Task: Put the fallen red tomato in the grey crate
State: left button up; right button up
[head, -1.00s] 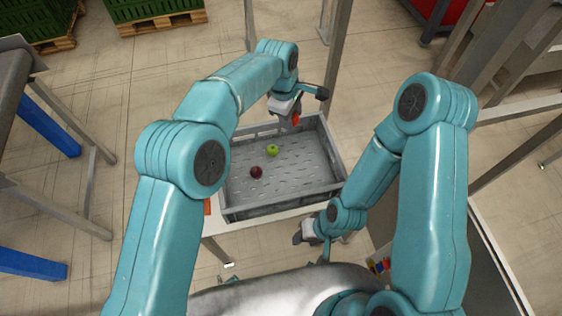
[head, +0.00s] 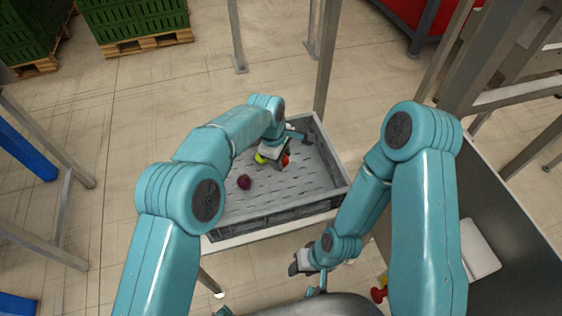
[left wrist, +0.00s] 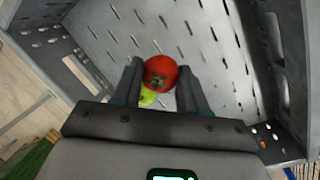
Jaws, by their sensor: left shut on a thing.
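The red tomato (left wrist: 160,73) is between the two fingers of my left gripper (left wrist: 158,85) in the left wrist view. In the head view the tomato (head: 285,160) shows as a small red patch at my left gripper (head: 279,164), which is shut on it inside the grey crate (head: 335,160). The crate's perforated floor lies below; I cannot tell whether the tomato touches it. My right gripper (head: 301,263) is in front of the crate, outside it; its fingers are too small to read.
A dark red round fruit (head: 244,181) lies on the crate floor. A yellow-green fruit (head: 260,158) is partly hidden beside my left gripper. Metal posts (head: 327,60) stand behind the crate. Green crates on pallets (head: 130,20) stand at the back left.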

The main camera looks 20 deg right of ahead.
pick_arm(q)
jog(key=shift+w+f, duration=0.1)
jog(key=shift+f, duration=0.2)
jog(key=shift+r, duration=0.2)
jog(key=shift+f, duration=0.65)
pick_arm(e)
jog(key=shift+f, duration=0.55)
pick_arm(q)
jog(key=o, duration=1)
jog(key=shift+o, duration=0.2)
